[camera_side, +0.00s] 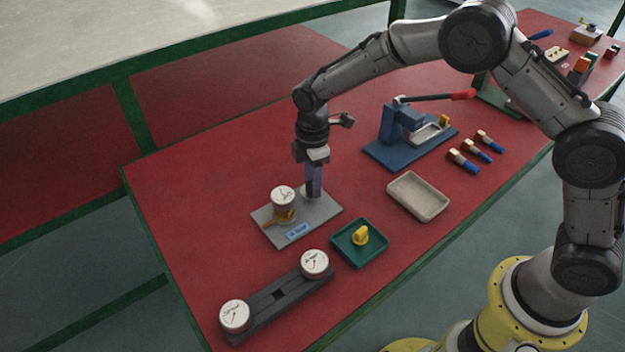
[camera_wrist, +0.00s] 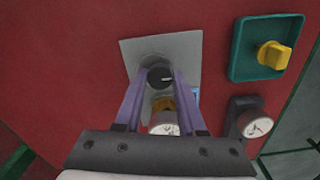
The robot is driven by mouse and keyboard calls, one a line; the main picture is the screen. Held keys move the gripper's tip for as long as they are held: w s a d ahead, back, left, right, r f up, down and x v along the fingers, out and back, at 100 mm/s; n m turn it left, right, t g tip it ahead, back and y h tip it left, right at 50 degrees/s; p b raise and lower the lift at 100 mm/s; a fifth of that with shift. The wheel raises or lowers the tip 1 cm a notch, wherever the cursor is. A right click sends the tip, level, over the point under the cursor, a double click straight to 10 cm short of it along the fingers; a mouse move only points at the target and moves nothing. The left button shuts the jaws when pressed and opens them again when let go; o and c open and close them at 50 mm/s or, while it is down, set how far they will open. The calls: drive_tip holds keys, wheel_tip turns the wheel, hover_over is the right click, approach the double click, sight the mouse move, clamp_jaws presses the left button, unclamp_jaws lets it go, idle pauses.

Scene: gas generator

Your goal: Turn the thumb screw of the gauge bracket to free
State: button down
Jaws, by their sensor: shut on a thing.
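The gauge bracket is a flat grey plate (camera_side: 325,210) that carries a white-faced gauge (camera_side: 283,195) on a yellow-orange fitting (camera_side: 285,214) and has a blue label (camera_side: 298,231) at its front. In the wrist view the plate (camera_wrist: 188,48) holds the thumb screw (camera_wrist: 160,77), a round dark knob with a short white mark, beyond the gauge (camera_wrist: 164,124). My gripper (camera_side: 313,193) points straight down at the plate's back right. In the wrist view its purple fingers (camera_wrist: 160,74) stand on either side of the knob, shut on it. The fingers mostly hide the screw in the side view.
A green tray (camera_side: 345,258) with a yellow knob (camera_side: 361,235) stands front right of the plate. A dark rail (camera_side: 279,294) with two gauges lies in front. A beige tray (camera_side: 418,195), a blue lever press (camera_side: 390,151) and several blue-handled parts (camera_side: 462,161) are rightward. The table's left is clear.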

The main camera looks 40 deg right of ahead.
drive_tip(key=shift+r, duration=0.1)
idle(0.4)
drive_tip(key=c, duration=0.5)
unclamp_jaws()
wheel_tip(320, 180, up, 14)
idle(0.3)
